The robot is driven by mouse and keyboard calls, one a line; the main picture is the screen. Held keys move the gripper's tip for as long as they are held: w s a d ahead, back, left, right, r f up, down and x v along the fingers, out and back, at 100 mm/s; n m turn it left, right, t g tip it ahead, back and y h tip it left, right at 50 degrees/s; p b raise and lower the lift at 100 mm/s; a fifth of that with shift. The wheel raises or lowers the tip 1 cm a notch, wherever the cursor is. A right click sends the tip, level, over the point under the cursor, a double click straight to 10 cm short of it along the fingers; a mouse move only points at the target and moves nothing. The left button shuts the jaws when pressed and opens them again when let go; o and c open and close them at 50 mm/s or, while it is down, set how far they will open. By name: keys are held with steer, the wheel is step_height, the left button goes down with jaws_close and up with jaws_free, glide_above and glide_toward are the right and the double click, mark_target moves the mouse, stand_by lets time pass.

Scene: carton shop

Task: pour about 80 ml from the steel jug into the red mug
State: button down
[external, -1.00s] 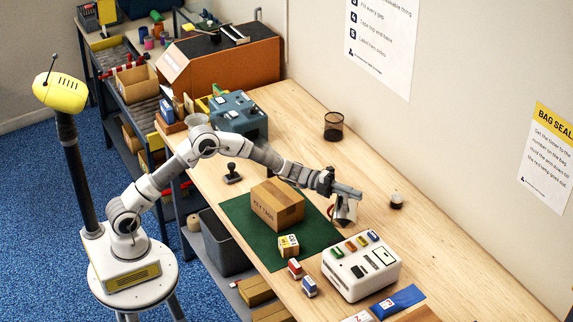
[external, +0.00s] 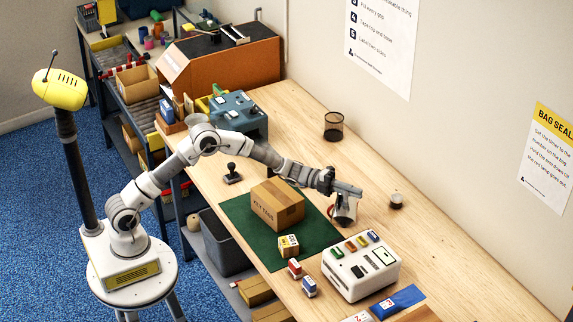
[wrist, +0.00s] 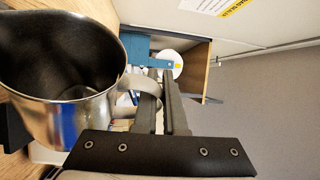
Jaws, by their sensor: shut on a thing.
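The steel jug (external: 345,209) hangs from my gripper (external: 357,191) over the bench, just beyond the green mat. In the wrist view the jug (wrist: 70,108) fills the left side, and its handle lies between the fingers of my gripper (wrist: 161,95). The gripper is shut on that handle. The jug's inside is dark, and I cannot make out the liquid level. A small reddish patch (external: 331,211) shows at the jug's left side in the external view. It may be the red mug, mostly hidden behind the jug; I cannot tell.
A brown carton (external: 277,204) and a small yellow-labelled box (external: 288,246) are on the green mat (external: 240,222). A white device (external: 361,272) stands in front of the jug. A small dark round item (external: 396,201) and a mesh cup (external: 333,126) stand towards the wall.

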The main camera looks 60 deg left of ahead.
mark_target(345, 201)
steer(key=shift+w+a+r+n, duration=0.35)
steer(key=shift+w+a+n, duration=0.25)
steer(key=shift+w+a, duration=0.1)
stand_by(0.8)
steer(key=shift+s+d+f+m, duration=0.2)
steer(key=shift+s+d+m, duration=0.4)
steer(key=shift+s+d, duration=0.3)
steer(key=b, duration=0.1)
steer(key=f+b, duration=0.1)
steer(key=shift+s+d+f+m+b, duration=0.1)
steer(key=shift+d+f+m+b, duration=0.05)
steer(key=shift+f+m+b, duration=0.2)
steer(key=shift+r+m, duration=0.25)
steer(key=shift+s+d+f+g+b, duration=0.2)
steer(key=shift+f+g+b, duration=0.1)
steer(key=shift+b, duration=0.3)
steer(key=m+b, duration=0.1)
steer(key=s+d+m+y+b, duration=0.1)
steer(key=shift+d+f+b, duration=0.1)
steer(key=shift+f+b, duration=0.05)
steer(key=shift+b, duration=0.25)
steer(key=shift+s+d+f+m+y+b, duration=0.15)
steer(key=shift+f+m+y+b, duration=0.15)
steer(key=shift+f+m+b, duration=0.25)
steer(key=shift+d+r+b, duration=0.1)
steer(key=shift+d+b, duration=0.05)
steer(key=shift+b, duration=0.2)
